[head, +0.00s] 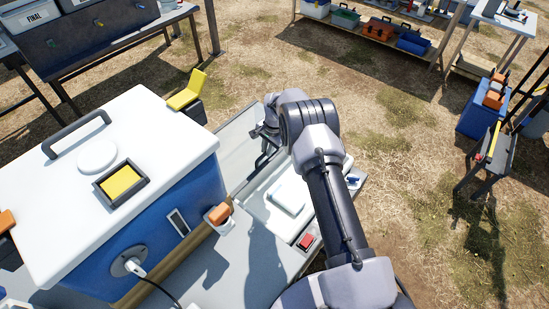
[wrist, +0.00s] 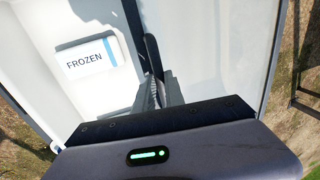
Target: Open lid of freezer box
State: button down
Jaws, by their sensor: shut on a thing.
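The freezer box (head: 262,217) is a low white unit right of the big blue cooler, partly hidden by my arm. A white raised block (head: 287,194) shows on it; in the wrist view a similar white piece is labelled FROZEN (wrist: 86,62). A pale flat panel (head: 236,147), apparently the lid, stands tilted up at the box's far left side. My gripper (head: 268,137) is beside this panel. In the wrist view my gripper (wrist: 157,84) is shut on a thin dark piece (wrist: 152,52), apparently the lid handle. The exact contact is hard to see.
The blue cooler (head: 195,192) with a white lid stands close on the left. A red button (head: 306,241) is near the box's front. A yellow-topped device (head: 186,93) stands behind. Open grass (head: 420,170) lies right; tables stand farther off.

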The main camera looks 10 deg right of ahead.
jog(key=shift+w+a, duration=0.1)
jog(key=c, duration=1.4)
grip_release()
notch_tip(320, 180, up, 17)
jog(key=s+d+p, duration=0.2)
jog(key=p, duration=0.4)
jog(key=shift+s, duration=0.35)
